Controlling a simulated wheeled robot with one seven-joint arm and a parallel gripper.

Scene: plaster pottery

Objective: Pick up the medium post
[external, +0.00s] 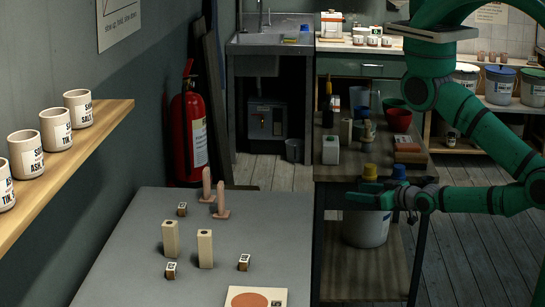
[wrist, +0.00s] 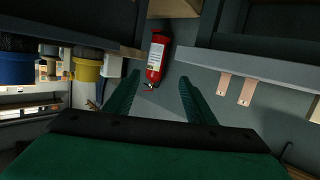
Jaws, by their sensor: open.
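Two upright cream posts with a dark hole in the top, a left one (external: 171,238) and a right one (external: 205,250), stand side by side on the grey table (external: 130,265) in the external view. Small labelled cube-like posts stand around them: one behind (external: 182,209), one in front (external: 170,270) and one to the right (external: 243,262). I cannot read the size labels. My gripper (external: 362,194) is to the right of the table, apart from the posts. In the wrist view my gripper (wrist: 160,82) is open with nothing between its fingers. No post on the table is clear there.
Two pink upright pieces (external: 213,198) stand behind the posts. A tile with an orange disc (external: 256,299) lies at the table's front. A dark workbench (external: 330,175) with jars and bowls stands near my gripper. A red extinguisher (external: 188,130) stands by the wall.

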